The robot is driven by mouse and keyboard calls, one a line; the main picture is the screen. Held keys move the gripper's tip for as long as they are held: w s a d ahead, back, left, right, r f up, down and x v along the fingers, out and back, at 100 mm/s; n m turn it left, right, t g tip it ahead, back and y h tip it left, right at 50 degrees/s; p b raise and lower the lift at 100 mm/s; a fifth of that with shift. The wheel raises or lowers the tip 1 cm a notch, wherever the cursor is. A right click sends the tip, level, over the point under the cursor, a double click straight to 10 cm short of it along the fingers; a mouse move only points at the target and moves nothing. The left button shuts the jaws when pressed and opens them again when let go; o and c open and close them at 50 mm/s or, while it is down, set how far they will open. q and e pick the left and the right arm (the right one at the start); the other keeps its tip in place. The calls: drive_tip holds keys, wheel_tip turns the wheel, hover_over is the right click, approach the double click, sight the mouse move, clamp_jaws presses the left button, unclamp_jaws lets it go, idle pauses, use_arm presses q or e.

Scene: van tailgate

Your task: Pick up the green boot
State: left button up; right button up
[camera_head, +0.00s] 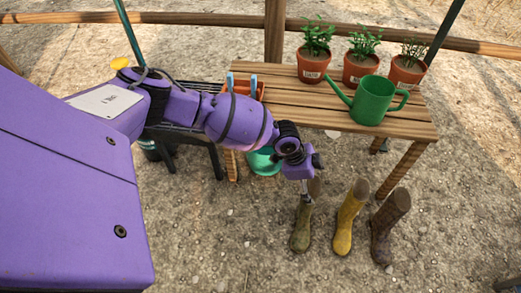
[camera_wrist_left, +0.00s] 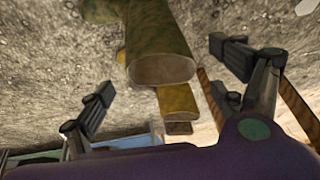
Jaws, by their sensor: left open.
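The green boot (camera_head: 301,226) stands upright on the gravel, leftmost in a row of boots. My left gripper (camera_head: 306,188) is at its top end in the head view, partly covering the shaft. In the left wrist view, the green boot (camera_wrist_left: 158,48) shows its shaft end between the two spread fingers of my left gripper (camera_wrist_left: 165,80). The fingers are open, with visible gaps on both sides of the boot. My right gripper is not in view.
A yellow boot (camera_head: 346,222) and a brown boot (camera_head: 387,228) stand to the right. A wooden table (camera_head: 285,82) behind holds a green watering can (camera_head: 374,100) and potted plants (camera_head: 361,68). A teal bucket (camera_head: 263,162) is under the table's left end. Gravel in front is clear.

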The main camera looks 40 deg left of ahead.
use_arm(q)
drive_tip(key=shift+s+a, duration=0.25)
drive_tip(key=shift+a, duration=0.15)
drive_tip(key=shift+s+a+f+g, duration=0.1)
drive_tip(key=shift+f+g, duration=0.1)
drive_tip(key=shift+g, duration=0.1)
drive_tip(key=b+x, duration=0.1)
drive_tip(key=x, duration=0.1)
drive_tip(key=b+x, duration=0.4)
drive_tip(key=x, duration=0.1)
drive_tip(key=shift+s+a+f, duration=0.1)
drive_tip(key=shift+a+f, duration=0.15)
drive_tip(key=shift+f, duration=0.15)
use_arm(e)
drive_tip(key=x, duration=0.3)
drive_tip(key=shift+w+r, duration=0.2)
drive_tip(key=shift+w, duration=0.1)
use_arm(q)
drive_tip(key=shift+c, duration=0.5)
